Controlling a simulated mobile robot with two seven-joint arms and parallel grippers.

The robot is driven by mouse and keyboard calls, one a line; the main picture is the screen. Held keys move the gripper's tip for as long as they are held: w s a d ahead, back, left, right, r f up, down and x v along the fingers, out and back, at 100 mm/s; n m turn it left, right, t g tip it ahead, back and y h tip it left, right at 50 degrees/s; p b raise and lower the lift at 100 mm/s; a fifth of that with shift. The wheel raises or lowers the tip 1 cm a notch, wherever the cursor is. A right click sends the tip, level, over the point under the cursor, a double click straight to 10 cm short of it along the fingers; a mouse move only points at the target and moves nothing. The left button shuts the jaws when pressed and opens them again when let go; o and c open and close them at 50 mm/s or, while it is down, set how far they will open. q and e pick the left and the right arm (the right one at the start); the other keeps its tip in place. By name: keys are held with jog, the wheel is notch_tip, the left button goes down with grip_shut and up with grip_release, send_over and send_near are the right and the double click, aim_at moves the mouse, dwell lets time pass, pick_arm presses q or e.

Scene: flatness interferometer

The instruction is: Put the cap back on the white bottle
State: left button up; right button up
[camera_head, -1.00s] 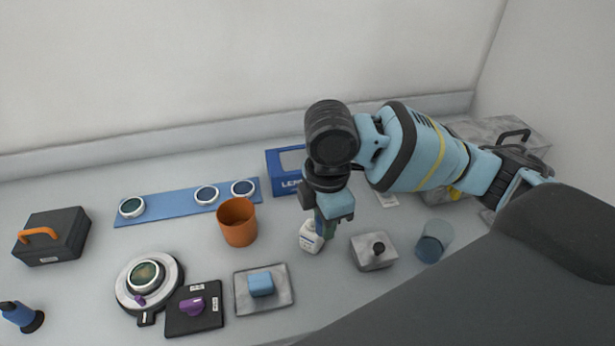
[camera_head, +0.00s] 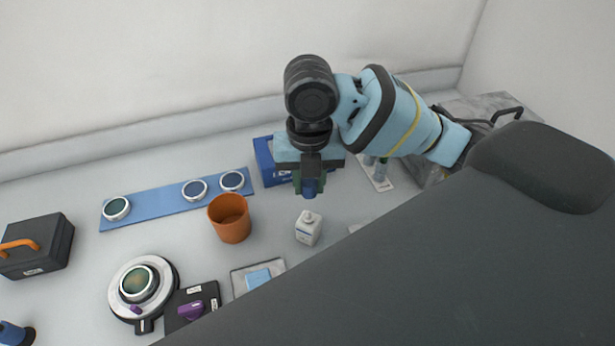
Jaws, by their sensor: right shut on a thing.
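The white bottle (camera_head: 307,231) stands upright on the bench near the middle of the view, with a small white top and no blue cap on it. My right gripper (camera_head: 310,185) is above and slightly behind it in the picture, pointing down. Its green fingers are shut on a small blue piece, which looks like the cap (camera_head: 310,188). A gap shows between this piece and the bottle top. My left gripper is not in view.
An orange cup (camera_head: 230,219) stands left of the bottle. A blue box (camera_head: 265,160) is behind, partly hidden by the gripper. A tray with a light-blue block (camera_head: 258,278) lies front left. My dark arm link covers the lower right.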

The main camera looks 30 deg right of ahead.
aim_at(309, 212)
jog(key=shift+f, duration=0.15)
jog(key=shift+f+b, duration=0.35)
jog(key=shift+f, duration=3.35)
jog(key=shift+f, duration=0.4)
jog(key=o, duration=1.5)
jog(key=shift+r+p, duration=0.35)
jog(key=shift+r, duration=3.15)
